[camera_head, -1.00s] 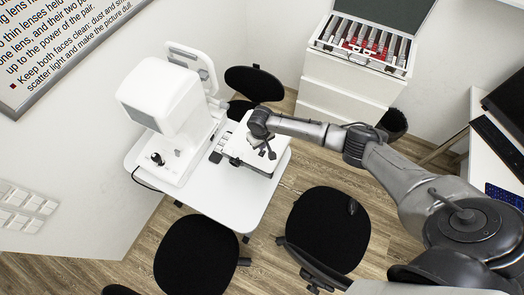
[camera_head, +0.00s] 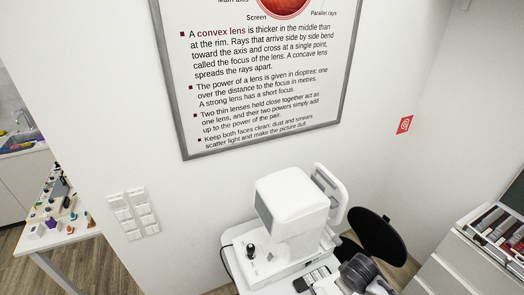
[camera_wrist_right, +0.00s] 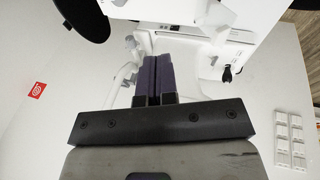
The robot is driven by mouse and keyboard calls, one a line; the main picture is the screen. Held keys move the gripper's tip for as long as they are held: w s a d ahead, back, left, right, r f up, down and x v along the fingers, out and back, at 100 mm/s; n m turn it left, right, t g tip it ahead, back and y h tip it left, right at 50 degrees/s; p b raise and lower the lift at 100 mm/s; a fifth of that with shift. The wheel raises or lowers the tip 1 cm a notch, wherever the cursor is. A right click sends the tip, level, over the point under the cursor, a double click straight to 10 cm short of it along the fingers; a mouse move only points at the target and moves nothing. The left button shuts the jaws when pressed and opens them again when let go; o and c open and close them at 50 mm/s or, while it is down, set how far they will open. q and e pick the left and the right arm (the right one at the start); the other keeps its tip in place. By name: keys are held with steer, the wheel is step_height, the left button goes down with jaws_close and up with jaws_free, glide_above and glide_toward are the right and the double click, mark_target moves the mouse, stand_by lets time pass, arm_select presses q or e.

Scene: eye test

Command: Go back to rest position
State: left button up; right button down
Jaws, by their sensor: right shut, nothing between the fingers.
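My right gripper (camera_wrist_right: 159,80) shows in the right wrist view with its two dark fingers together and nothing between them. Beyond the fingertips is the white eye-test machine (camera_wrist_right: 205,45). In the head view only a dark grey part of my right arm shows at the bottom edge, beside the white eye-test machine (camera_head: 290,205). I cannot tell whether the gripper touches anything. My left gripper is in neither view.
The machine stands on a white table (camera_head: 243,275). A black chair (camera_head: 377,236) is behind it at the right. A drawer cabinet (camera_head: 455,265) with a lens case (camera_head: 500,230) is at the far right. A side table (camera_head: 60,238) with small items stands at the left.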

steer(key=a+r+n+t+y, duration=0.1)
steer(key=a+r+n+t, duration=0.15)
steer(key=a+r, duration=0.5)
steer(key=s+r+m+t+y+p, duration=0.1)
steer(key=s+r+m+t, duration=0.15)
steer(key=s+r, duration=0.6)
steer(key=s+f+m+g, duration=0.1)
steer(key=s+f, duration=0.3)
steer(key=s, duration=0.4)
steer(key=s+f+m+g+p, duration=0.1)
steer(key=s+f, duration=0.3)
steer(key=s, duration=0.5)
steer(key=s+f+m+g, duration=0.1)
steer(key=s+f+g, duration=0.2)
steer(key=s+f, duration=0.2)
steer(key=s, duration=0.3)
steer(key=shift+s+d+m+p, duration=0.3)
steer(key=shift+s+p, duration=0.1)
steer(key=shift+f, duration=0.1)
